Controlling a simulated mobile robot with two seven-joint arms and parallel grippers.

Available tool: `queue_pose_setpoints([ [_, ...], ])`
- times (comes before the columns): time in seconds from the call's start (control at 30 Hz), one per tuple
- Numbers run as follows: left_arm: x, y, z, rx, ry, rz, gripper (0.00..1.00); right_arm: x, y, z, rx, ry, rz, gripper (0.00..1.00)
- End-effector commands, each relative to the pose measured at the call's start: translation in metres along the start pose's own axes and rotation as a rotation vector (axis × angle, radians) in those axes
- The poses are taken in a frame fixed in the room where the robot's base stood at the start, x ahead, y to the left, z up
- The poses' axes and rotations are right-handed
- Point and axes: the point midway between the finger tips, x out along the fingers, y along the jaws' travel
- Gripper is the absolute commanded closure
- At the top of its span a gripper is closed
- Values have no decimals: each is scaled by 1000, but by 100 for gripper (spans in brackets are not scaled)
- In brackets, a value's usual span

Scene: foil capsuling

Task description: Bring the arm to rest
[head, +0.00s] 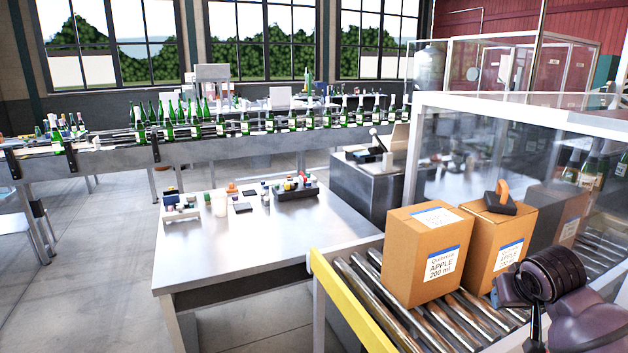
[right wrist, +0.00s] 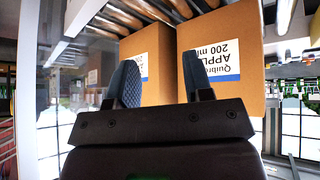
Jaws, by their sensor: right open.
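My right arm (head: 560,295) shows at the lower right of the head view, in front of the cartons on the conveyor. In the right wrist view my right gripper (right wrist: 159,62) is open, its two dark fingers well apart with nothing held between them. Behind the fingers are two brown cartons labelled Apple 200 ml, the left carton (right wrist: 150,42) and the right carton (right wrist: 250,95), upside down in that view. Whether the fingers touch either carton cannot be told. My left gripper does not appear in either view.
A roller conveyor (head: 470,318) with a yellow side rail carries the cartons (head: 412,268) under a clear guard. A black tool with an orange handle (head: 503,192) lies on one carton. A grey worktable (head: 250,245) holds small items. Green bottles line a rear conveyor. Floor at left is clear.

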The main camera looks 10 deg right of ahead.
Motion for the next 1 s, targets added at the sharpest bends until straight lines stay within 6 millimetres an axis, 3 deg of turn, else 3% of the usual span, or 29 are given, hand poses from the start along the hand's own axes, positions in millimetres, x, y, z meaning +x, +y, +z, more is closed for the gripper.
queue_pose_setpoints([
  [0.03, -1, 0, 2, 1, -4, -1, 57, 9, -10, 32, -30, -32, -10, 53],
  [0.23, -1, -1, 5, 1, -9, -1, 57, 20, -42, 136, -140, -111, -45, 53],
  [0.5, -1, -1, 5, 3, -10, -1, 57, -4, -76, 253, -230, -193, -102, 53],
  [0.7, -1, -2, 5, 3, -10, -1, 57, -29, -89, 302, -252, -224, -127, 53],
  [0.97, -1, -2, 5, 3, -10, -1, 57, -59, -99, 342, -258, -253, -144, 53],
  [1.0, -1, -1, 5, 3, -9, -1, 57, -52, -100, 340, -262, -232, -145, 53],
])
